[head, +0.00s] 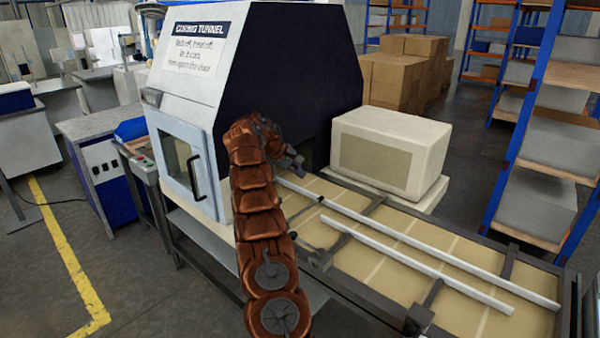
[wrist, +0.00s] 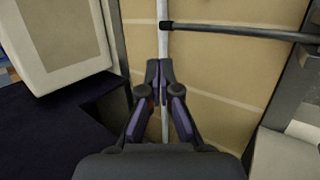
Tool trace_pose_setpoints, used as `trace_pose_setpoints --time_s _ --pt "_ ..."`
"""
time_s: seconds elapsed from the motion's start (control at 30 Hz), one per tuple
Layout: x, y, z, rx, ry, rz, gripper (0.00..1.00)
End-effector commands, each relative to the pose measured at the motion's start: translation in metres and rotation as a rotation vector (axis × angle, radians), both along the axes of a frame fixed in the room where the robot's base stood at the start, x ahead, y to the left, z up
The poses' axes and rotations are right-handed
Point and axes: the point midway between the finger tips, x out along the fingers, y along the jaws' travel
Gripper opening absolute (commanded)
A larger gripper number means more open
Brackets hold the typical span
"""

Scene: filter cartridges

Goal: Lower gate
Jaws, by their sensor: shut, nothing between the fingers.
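The white and black tunnel machine (head: 262,60) stands at the left end of the tan conveyor (head: 400,262). A clear door with a dark handle (head: 196,178) is closed on its front side. The tunnel mouth above the belt is dark and mostly hidden behind my arm, and I cannot make out a gate there. My gripper (head: 297,165) is beside the mouth, over the near end of the belt. In the wrist view my gripper (wrist: 160,66) is shut and empty, above a pale guide rail (wrist: 164,40). I cannot tell whether it touches the rail.
Two pale rails (head: 415,240) run along the belt, held by dark brackets. A dark crossbar (wrist: 240,33) shows ahead and right in the wrist view. A cream box (head: 390,150) stands beyond the belt. Shelves (head: 545,140) stand at right. Open floor lies at left.

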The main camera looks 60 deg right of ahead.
Motion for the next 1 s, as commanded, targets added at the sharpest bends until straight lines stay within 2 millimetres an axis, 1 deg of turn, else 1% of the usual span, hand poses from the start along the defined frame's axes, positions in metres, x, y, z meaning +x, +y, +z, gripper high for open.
trace_pose_setpoints --time_s 0.03,0.27,1.0 --pt "0.0003 -0.0003 0.0093 0.000 0.000 0.000 0.00" --pt "0.0020 -0.0009 0.0176 0.000 -0.001 -0.001 0.00" --pt "0.0028 -0.0010 0.0182 -0.002 -0.002 -0.001 0.00"
